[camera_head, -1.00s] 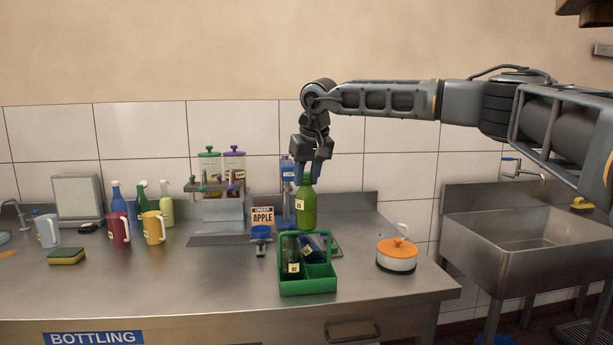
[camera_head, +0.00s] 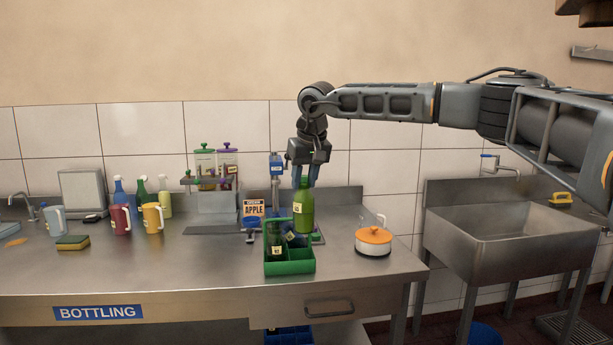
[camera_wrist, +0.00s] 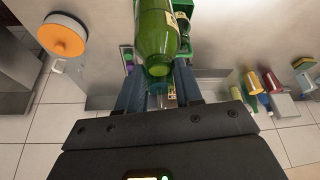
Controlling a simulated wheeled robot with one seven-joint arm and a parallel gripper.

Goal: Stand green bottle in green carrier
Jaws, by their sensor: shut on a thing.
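The green bottle (camera_head: 304,209) hangs upright in my gripper (camera_head: 305,180), which is shut on its upper part. In the wrist view the green bottle (camera_wrist: 157,35) sits between my two fingers (camera_wrist: 158,90). The green carrier (camera_head: 290,267) stands on the counter, in front of and a little below the bottle in the head view.
A white pot with an orange lid (camera_head: 374,241) stands right of the carrier. Behind are an apple sign (camera_head: 254,209), a blue press-like device (camera_head: 277,168) and dispensers (camera_head: 217,165). Mugs (camera_head: 153,217) and spray bottles stand left. The counter front left of the carrier is clear.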

